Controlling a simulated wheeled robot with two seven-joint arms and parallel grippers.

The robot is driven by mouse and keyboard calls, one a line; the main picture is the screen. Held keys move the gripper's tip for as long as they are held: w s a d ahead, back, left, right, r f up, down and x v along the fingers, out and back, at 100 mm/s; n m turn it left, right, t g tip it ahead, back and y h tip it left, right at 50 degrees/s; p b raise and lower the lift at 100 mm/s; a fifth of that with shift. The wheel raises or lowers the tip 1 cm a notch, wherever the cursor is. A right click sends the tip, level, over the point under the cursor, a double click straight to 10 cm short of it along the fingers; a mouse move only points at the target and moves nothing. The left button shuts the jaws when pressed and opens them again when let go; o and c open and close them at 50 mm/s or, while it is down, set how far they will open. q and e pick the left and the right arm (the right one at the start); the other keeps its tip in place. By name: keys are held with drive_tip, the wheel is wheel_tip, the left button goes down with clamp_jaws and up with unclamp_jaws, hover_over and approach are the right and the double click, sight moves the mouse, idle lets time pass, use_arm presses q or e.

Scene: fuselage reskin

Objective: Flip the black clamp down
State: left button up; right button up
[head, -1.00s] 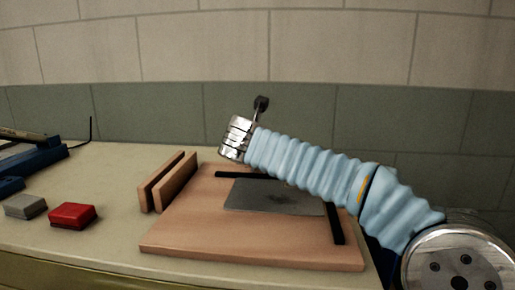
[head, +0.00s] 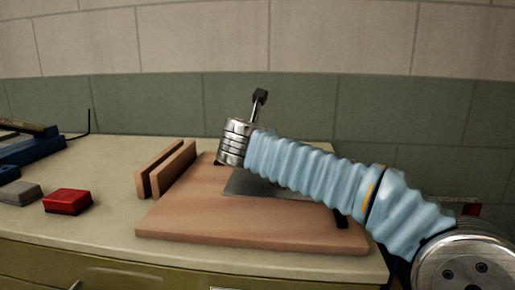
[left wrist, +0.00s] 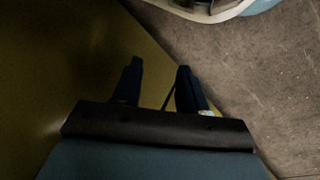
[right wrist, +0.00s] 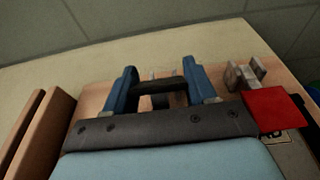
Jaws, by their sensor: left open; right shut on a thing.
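In the head view, a metal lever with a black tip (head: 260,97) stands up, slightly tilted, just beyond my right wrist; its base is hidden. In the right wrist view, my right gripper (right wrist: 160,76) is shut on the black clamp (right wrist: 160,88), whose dark bar spans between the blue fingers. A pale metal part shows faintly behind the bar. My right fingers are hidden in the head view behind the silver wrist. My left gripper (left wrist: 158,80) is open and empty in the left wrist view, beside a yellow-green cabinet front and above the floor.
The wooden board (head: 250,238) carries a grey sheet (head: 250,187) partly under my right arm. Two upright wooden strips (head: 166,170) stand at its left. A red block (head: 68,201) and grey block (head: 20,193) lie left. A red part (right wrist: 275,110) and metal bracket (right wrist: 242,76) sit right of the gripper.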

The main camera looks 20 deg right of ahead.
drive_tip(key=t+b, duration=0.1)
drive_tip(key=b, duration=0.1)
drive_tip(key=f+t+h+b, duration=0.1)
drive_tip(key=b, duration=0.1)
drive_tip(key=shift+s+a+f, duration=0.2)
drive_tip(key=shift+s+f, duration=0.05)
drive_tip(key=shift+s, duration=0.05)
drive_tip(key=shift+s+r+b, duration=0.1)
drive_tip(key=shift+r+b, duration=0.1)
drive_tip(key=shift+b, duration=0.25)
use_arm(q)
wheel_tip(320, 180, down, 6)
drive_tip(key=a, duration=0.1)
drive_tip(key=shift+w+a+f, duration=0.2)
drive_tip(key=shift+w+a, duration=0.15)
drive_tip(key=shift+a, duration=0.05)
use_arm(e)
drive_tip(key=shift+t, duration=0.3)
drive_tip(key=shift+r, duration=0.1)
drive_tip(key=o, duration=1.4)
use_arm(q)
drive_tip(key=shift+a+f, duration=0.1)
drive_tip(key=shift+f, duration=0.2)
use_arm(e)
drive_tip(key=v, duration=1.4)
